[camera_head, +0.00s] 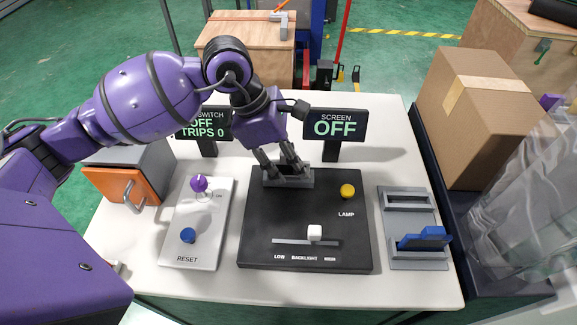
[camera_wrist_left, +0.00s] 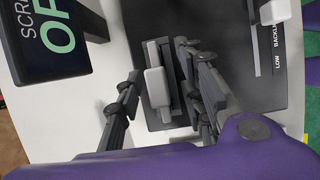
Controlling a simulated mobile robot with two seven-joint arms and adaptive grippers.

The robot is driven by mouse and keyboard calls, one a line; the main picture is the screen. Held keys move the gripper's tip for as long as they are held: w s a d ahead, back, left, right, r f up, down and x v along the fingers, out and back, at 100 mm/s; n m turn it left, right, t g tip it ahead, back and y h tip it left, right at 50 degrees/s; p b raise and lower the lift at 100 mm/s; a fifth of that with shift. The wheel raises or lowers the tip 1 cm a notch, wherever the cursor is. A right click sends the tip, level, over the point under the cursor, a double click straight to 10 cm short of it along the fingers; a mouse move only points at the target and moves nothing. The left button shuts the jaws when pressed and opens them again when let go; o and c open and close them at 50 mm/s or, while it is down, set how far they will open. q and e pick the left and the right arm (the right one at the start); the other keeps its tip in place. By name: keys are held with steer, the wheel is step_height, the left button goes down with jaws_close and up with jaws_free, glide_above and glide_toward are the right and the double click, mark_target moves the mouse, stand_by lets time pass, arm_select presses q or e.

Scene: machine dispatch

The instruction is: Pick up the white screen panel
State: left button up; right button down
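My left gripper (camera_head: 287,172) reaches down over a grey slotted holder (camera_head: 303,183) at the back of the black console (camera_head: 300,210). In the left wrist view, its two fingers (camera_wrist_left: 160,75) are apart, with a pale grey-white block (camera_wrist_left: 156,84) between them. Gaps show between the block and the fingers. The block sits beside the dark slot; it may be the white screen panel's top, but I cannot tell. In the head view the gripper hides most of it. My right gripper is not in view.
A screen sign (camera_head: 335,125) reading OFF stands close behind the gripper. A yellow lamp button (camera_head: 347,191) and white slider knob (camera_head: 315,232) are on the console. A grey rack (camera_head: 418,262) with a blue piece (camera_head: 424,239) stands right. A cardboard box (camera_head: 480,110) is beyond it.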

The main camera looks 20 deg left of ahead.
arm_select(q)
jaws_close()
steer(key=shift+r, duration=0.15)
steer(key=shift+w+r, duration=0.1)
steer(key=shift+r, duration=0.2)
step_height(320, 180, up, 2)
steer(key=s+a+r, duration=0.4)
steer(key=s+r, duration=0.6)
steer(key=s, duration=0.3)
steer(key=shift+s+a+b, duration=0.2)
steer(key=shift+s+b, duration=0.05)
steer(key=shift+b, duration=0.1)
